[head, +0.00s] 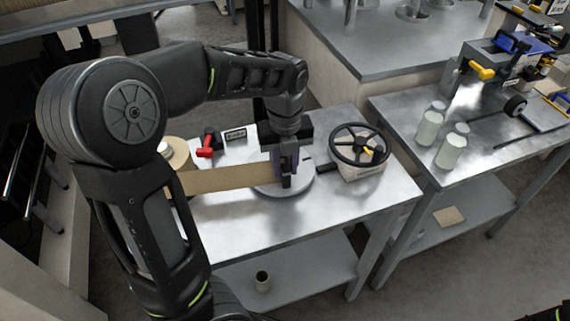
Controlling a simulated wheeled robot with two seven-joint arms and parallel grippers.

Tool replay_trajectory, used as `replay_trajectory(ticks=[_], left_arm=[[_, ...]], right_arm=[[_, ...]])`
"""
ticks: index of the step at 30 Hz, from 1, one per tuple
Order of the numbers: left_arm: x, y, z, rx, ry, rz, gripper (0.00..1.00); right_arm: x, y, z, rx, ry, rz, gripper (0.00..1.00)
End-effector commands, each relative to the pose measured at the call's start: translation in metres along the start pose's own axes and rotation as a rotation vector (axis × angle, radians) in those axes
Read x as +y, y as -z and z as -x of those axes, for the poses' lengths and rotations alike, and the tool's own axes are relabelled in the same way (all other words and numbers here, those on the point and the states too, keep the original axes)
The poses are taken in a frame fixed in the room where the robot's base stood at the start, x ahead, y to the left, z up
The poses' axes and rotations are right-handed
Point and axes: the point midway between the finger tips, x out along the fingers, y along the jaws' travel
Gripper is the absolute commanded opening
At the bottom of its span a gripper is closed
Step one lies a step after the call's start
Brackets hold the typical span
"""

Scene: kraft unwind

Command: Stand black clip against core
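My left gripper (287,182) points down over a round grey plate (268,190) on the metal table. Its dark fingers are at the right end of a brown kraft strip (232,178). The strip runs left to a kraft roll (178,153). A purple-grey upright part shows at the fingers; I cannot tell if it is the core or part of the gripper. I cannot make out the black clip apart from the dark fingers, nor whether they are open or shut.
A black handwheel (360,146) on a pale block stands right of the plate. A red-handled item (207,143) and a small sign (235,135) stand behind the strip. Jars (430,124) and tools occupy the right table. The front of the near table is clear.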

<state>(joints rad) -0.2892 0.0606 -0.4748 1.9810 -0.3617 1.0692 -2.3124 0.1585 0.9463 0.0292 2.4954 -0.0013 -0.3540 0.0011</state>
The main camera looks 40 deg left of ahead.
Motion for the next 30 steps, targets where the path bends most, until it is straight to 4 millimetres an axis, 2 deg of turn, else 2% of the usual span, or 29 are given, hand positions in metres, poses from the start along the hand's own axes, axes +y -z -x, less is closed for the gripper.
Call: replay_trajectory(ticks=[5,11,17,23,30], left_arm=[[0.000,0.000,0.000,0.000,0.000,0.000,0.40],[0.000,0.000,0.001,0.000,0.000,0.000,0.40],[0.000,0.000,0.009,-0.001,0.001,0.000,0.40],[-0.001,-0.001,0.041,-0.003,0.004,0.000,0.40],[-0.001,-0.001,0.091,-0.003,0.002,0.000,0.40]], right_arm=[[0.000,0.000,0.000,0.000,0.000,0.000,0.36],[0.000,0.000,0.000,0.000,0.000,0.000,0.36],[-0.001,0.000,0.002,0.000,0.000,0.000,0.36],[0.000,0.000,0.000,0.000,0.000,0.000,0.36],[0.001,0.000,-0.002,0.000,0.000,0.000,0.36]])
